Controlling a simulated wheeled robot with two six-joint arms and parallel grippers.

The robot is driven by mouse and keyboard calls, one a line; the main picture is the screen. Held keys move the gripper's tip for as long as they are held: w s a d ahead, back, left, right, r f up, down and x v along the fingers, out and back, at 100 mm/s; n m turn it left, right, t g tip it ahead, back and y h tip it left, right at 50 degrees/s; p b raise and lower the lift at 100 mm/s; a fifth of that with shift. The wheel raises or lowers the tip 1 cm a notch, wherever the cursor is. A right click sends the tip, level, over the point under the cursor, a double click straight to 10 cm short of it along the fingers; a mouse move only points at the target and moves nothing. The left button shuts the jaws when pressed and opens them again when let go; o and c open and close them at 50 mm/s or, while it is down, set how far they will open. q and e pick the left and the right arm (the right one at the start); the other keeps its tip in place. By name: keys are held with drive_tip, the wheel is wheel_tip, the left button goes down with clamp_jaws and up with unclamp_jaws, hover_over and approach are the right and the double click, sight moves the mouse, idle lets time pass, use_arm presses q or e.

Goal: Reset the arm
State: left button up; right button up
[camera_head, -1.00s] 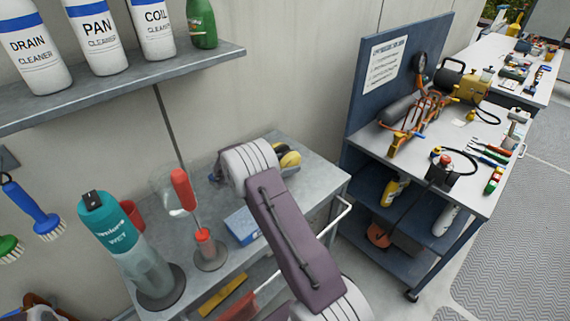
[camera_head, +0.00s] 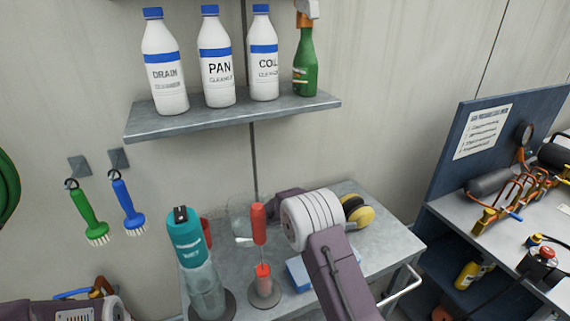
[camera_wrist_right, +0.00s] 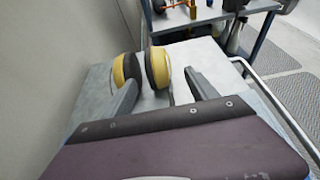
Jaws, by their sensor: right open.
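My right arm (camera_head: 340,275) comes in from the lower right in the head view and reaches over the grey cart. Its gripper is mostly hidden there behind the white ringed wrist joint. In the right wrist view my right gripper (camera_wrist_right: 160,95) has its two dark fingers spread apart with nothing held between them. Yellow and black ear defenders (camera_wrist_right: 157,68) lie on the cart just beyond the fingers; they also show in the head view (camera_head: 357,212) right of the wrist. Part of my left arm (camera_head: 60,312) shows at the lower left; its gripper is out of view.
A teal-topped bottle (camera_head: 199,265), a red-handled tool on a stand (camera_head: 259,225) and a blue box (camera_head: 299,272) stand on the cart (camera_head: 398,240). White cleaner bottles (camera_head: 216,60) line the wall shelf (camera_head: 235,113). Brushes (camera_head: 128,205) hang left. A workbench (camera_head: 545,260) stands right.

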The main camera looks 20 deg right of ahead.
drive_tip(key=shift+r, duration=0.25)
wheel_tip(320, 180, up, 7)
drive_tip(key=m+p, duration=0.1)
drive_tip(key=p, duration=0.1)
drive_tip(key=s+a+m+g+y+p, duration=0.1)
drive_tip(key=s+a+m+y+p, duration=0.2)
drive_tip(key=s, duration=0.8)
drive_tip(key=s+a+f+m+y, duration=0.4)
drive_tip(key=s+a+m+y, duration=0.1)
drive_tip(key=a+m, duration=0.2)
drive_tip(key=s+a+f+m+t+y, duration=0.1)
drive_tip(key=s+a+f+m+y, duration=0.3)
drive_tip(key=a+m, duration=0.4)
drive_tip(key=shift+s+a+f+y+b, duration=0.15)
drive_tip(key=shift+s+a+y+b, duration=0.15)
drive_tip(key=shift+s+a+y, duration=0.75)
drive_tip(key=shift+s, duration=0.1)
